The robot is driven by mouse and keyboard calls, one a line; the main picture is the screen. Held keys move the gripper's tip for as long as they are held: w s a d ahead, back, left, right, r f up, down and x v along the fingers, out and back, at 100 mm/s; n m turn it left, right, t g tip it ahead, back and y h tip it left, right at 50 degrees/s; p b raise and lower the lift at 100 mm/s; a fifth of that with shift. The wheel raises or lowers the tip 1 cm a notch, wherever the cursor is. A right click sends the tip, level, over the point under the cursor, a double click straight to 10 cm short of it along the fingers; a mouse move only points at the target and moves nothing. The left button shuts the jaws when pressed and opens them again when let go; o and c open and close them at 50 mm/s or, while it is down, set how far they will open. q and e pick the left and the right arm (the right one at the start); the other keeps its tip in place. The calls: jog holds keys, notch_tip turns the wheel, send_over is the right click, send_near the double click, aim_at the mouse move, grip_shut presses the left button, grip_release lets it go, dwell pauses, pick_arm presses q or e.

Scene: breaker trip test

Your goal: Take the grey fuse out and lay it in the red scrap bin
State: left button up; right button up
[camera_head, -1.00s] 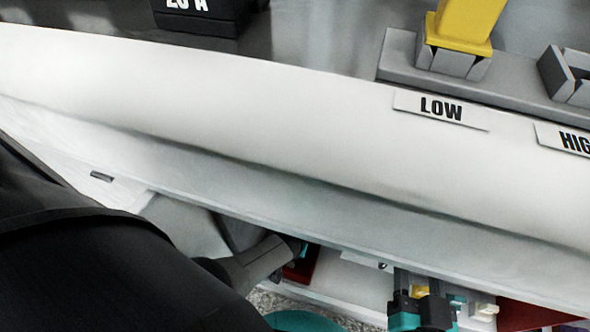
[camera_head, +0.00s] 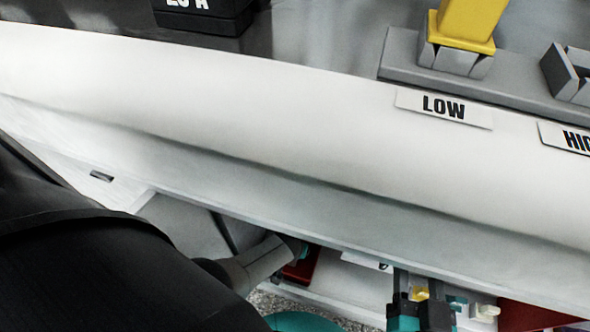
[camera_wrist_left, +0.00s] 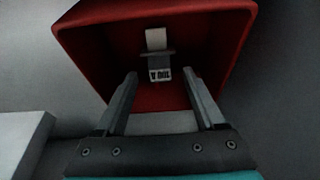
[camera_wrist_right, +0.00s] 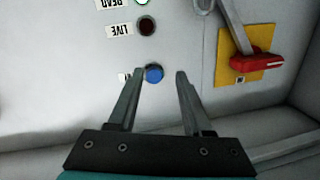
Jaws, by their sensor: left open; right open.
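The red scrap bin (camera_wrist_left: 85,45) fills the upper middle of the left wrist view. A small pale grey piece with an upside-down label, apparently the grey fuse (camera_wrist_left: 158,58), lies inside it. My left gripper (camera_wrist_left: 160,80) is open at the bin's mouth, its fingers apart on either side of the fuse and not closed on it. In the head view a holder marked HIGH (camera_head: 568,75) is partly cut off and looks empty. My right gripper (camera_wrist_right: 160,75) is open and empty in front of a panel, with a blue button (camera_wrist_right: 154,74) between its fingertips.
A yellow fuse (camera_head: 470,22) stands in the holder marked LOW (camera_head: 455,60). A black block (camera_head: 203,15) is at the top left. The panel has a dark red lamp (camera_wrist_right: 146,26) marked LIVE and a red handle (camera_wrist_right: 262,62) on a yellow plate.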

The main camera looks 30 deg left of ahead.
pick_arm(q)
jog(key=shift+r, duration=0.1)
pick_arm(e)
jog(key=shift+w, duration=0.1)
